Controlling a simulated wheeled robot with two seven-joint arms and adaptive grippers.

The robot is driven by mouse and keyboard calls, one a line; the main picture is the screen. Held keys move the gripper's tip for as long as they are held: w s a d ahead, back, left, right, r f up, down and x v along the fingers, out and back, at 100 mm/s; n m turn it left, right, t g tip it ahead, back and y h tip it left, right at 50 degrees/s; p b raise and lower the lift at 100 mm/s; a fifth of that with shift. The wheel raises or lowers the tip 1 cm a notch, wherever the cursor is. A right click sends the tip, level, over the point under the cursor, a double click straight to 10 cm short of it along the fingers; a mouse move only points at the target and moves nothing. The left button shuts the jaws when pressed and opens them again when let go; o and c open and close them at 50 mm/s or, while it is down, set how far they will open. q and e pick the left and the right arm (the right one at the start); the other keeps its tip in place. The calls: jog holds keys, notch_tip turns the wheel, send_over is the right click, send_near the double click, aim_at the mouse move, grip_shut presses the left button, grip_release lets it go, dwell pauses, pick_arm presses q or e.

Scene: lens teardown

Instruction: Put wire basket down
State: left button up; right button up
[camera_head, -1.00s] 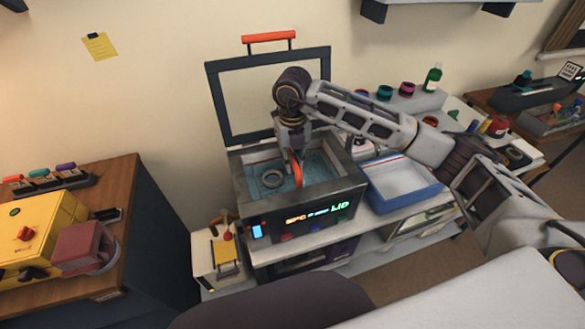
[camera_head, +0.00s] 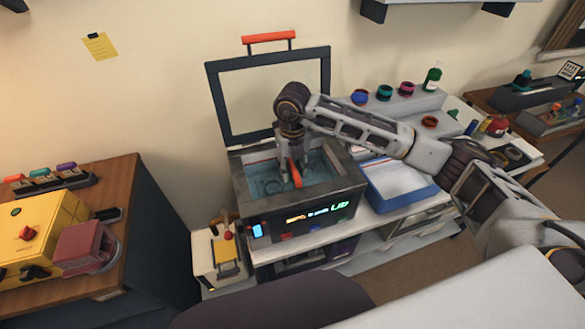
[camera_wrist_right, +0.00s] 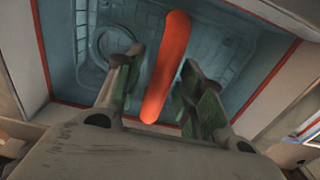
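The wire basket (camera_wrist_right: 215,40) sits low in the tank, its mesh blurred by the blue liquid. Its orange handle (camera_head: 295,173) stands up above it and also shows in the wrist view (camera_wrist_right: 167,70). A round ring (camera_wrist_right: 113,42) lies in the basket, faint under the liquid. My right gripper (camera_wrist_right: 160,88) is over the tank with its fingers apart on either side of the handle. Gaps show between the fingers and the handle in the wrist view. My left gripper is not in view.
The grey tank (camera_head: 308,205) has a lit front panel and a raised lid (camera_head: 268,97) behind. A blue-edged tray (camera_head: 398,185) stands to its right. Colored rings and a green bottle (camera_head: 432,79) are on the shelf behind. A yellow box (camera_head: 40,232) is on the left cabinet.

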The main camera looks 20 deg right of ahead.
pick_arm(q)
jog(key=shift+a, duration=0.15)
pick_arm(e)
jog(key=shift+r, duration=0.25)
notch_tip(320, 180, up, 10)
jog(key=shift+r+b, duration=0.2)
jog(key=shift+b, duration=0.45)
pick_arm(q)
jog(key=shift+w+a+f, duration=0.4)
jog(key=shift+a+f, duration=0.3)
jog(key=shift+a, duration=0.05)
pick_arm(e)
jog(key=shift+r, duration=0.6)
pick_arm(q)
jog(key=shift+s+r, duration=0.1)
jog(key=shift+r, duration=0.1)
pick_arm(e)
jog(key=shift+r, duration=0.15)
pick_arm(q)
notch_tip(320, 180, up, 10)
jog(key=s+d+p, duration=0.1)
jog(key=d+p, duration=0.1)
jog(key=p, duration=0.8)
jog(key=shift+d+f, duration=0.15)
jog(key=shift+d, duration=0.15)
pick_arm(e)
notch_tip(320, 180, up, 10)
